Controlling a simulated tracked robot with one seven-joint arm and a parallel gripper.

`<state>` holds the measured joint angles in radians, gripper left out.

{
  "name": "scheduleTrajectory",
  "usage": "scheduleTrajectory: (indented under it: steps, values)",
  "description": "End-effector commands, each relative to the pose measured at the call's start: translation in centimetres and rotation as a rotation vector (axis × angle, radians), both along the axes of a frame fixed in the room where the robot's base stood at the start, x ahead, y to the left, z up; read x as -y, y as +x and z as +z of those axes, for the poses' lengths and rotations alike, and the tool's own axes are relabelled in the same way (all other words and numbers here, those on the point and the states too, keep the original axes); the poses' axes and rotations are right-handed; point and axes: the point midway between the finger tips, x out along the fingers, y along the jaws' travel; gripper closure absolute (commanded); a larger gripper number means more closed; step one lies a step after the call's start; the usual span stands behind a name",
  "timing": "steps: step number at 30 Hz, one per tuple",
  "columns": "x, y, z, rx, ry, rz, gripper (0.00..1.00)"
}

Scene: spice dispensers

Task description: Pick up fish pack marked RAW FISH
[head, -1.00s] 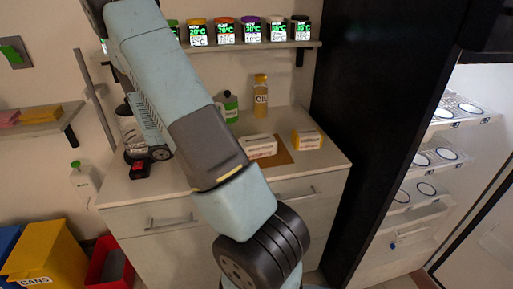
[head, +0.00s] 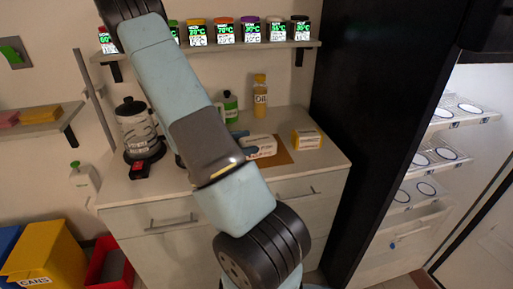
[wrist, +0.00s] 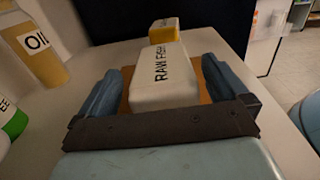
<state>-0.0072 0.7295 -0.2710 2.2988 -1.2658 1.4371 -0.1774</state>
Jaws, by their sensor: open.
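The fish pack, a white block marked RAW FISH (wrist: 165,80), lies on a brown board (wrist: 218,80) on the counter. In the wrist view my gripper (wrist: 162,72) is open, with one blue finger on each side of the pack. A gap shows between the pack and the fingers, and the near end of the pack is close to the gripper's dark crossbar. In the head view the pack (head: 262,146) shows just right of my arm, which hides most of the gripper.
An oil bottle (head: 261,92) and a green bottle (head: 230,105) stand at the back. A kettle (head: 137,128) stands at the left. Spice dispensers (head: 224,32) line the shelf above. A dark tall panel (head: 380,90) bounds the right side.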

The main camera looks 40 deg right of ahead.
Motion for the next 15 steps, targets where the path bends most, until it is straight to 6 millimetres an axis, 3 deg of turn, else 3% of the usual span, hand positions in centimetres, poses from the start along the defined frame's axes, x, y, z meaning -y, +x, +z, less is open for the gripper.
scheduleTrajectory:
  steps: [10, 15]
  values:
    - [0.63, -0.35, 0.01, -0.001, 0.000, 0.000, 0.00]
    - [0.61, -0.35, 0.01, 0.000, 0.000, 0.000, 0.16]
